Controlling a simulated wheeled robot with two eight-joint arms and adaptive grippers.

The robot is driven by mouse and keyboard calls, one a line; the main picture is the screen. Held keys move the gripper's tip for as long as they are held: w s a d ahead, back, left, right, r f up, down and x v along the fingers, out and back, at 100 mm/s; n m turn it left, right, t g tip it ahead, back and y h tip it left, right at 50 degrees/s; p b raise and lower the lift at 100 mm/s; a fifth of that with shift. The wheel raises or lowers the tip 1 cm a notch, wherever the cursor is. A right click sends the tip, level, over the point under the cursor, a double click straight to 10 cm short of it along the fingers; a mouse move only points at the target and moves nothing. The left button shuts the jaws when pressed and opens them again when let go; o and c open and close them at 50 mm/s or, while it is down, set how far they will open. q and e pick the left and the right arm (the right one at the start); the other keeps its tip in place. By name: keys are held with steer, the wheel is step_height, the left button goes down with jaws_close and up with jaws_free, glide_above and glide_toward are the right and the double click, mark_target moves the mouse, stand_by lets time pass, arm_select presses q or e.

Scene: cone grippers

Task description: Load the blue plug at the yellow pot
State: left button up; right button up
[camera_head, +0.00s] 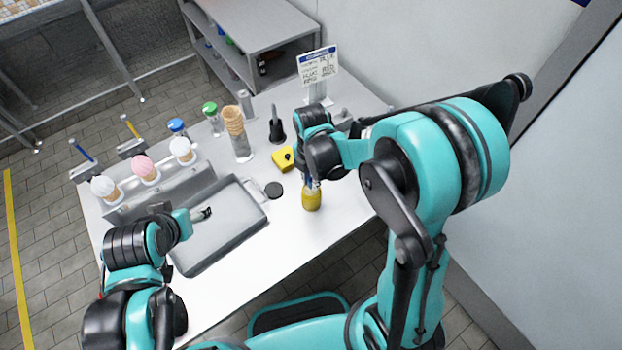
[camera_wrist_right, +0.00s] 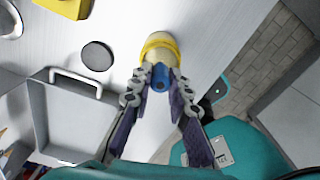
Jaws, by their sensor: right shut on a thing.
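The yellow pot (camera_head: 311,201) stands on the white table near its right front edge. It also shows in the right wrist view (camera_wrist_right: 160,41), where its yellow rim surrounds a pale inside. The blue plug (camera_wrist_right: 160,80) is between my right fingertips, lined up with the pot. My right gripper (camera_wrist_right: 160,84) is shut on it, close against the pot. In the head view my right gripper (camera_head: 313,183) is just above the pot, and I cannot tell how deep the plug sits. My left gripper (camera_head: 205,213) hangs over the grey tray, and its jaw opening is unclear.
The grey tray (camera_head: 262,190) lies left of the pot. A black disc (camera_head: 273,189) and a yellow block (camera_head: 282,160) are close by. Ice cream cones (camera_head: 145,169) stand in a metal rack at the left. A cone stack (camera_head: 234,121) and sign (camera_head: 318,65) stand behind.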

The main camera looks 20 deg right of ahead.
steer(key=shift+f+b, duration=0.55)
steer(key=shift+b, duration=0.05)
stand_by(1.2)
stand_by(0.5)
steer(key=shift+r+p, duration=2.65)
steer(key=shift+r, duration=0.9)
steer(key=shift+w+d+f+m+b, duration=0.1)
steer(key=shift+w+f+m+b, duration=0.15)
steer(key=shift+m+b, duration=0.35)
steer(key=w+d+f+m+b, duration=0.2)
steer(key=m+b, duration=0.2)
steer(key=m, duration=0.8)
steer(key=w+d+f+m+b, duration=0.2)
steer(key=w+f+m+b, duration=0.1)
steer(key=m, duration=0.8)
steer(key=shift+w+d+f+m+b, duration=0.2)
steer(key=shift+w+d+m+b, duration=0.15)
steer(key=shift+b, duration=0.25)
